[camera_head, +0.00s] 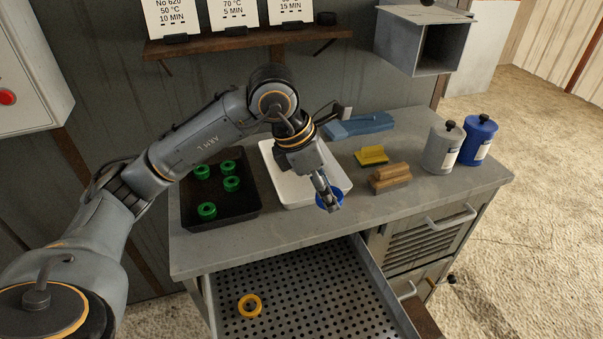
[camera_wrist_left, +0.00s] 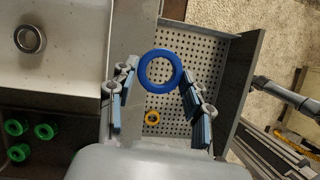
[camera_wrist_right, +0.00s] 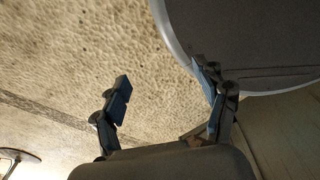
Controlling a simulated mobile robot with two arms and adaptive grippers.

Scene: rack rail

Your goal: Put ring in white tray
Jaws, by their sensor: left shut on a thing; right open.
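A blue ring (camera_head: 330,200) is held in my left gripper (camera_head: 327,193), in front of the white tray's near right corner. In the left wrist view the blue ring (camera_wrist_left: 160,70) sits between the fingertips, above the perforated drawer. The white tray (camera_head: 302,200) lies on the bench, partly hidden by my left arm; in the left wrist view the tray (camera_wrist_left: 65,65) holds a grey metal ring (camera_wrist_left: 30,38). A yellow-orange ring (camera_head: 249,305) lies in the open drawer. My right gripper (camera_wrist_right: 165,85) is open and empty, with the floor behind it.
A black tray (camera_head: 224,219) with several green rings stands left of the white tray. A yellow block (camera_head: 371,155), a wooden brush (camera_head: 390,178), a blue tool (camera_head: 360,126) and grey (camera_head: 443,148) and blue (camera_head: 479,140) bottles stand right. The open drawer (camera_head: 300,290) juts out in front.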

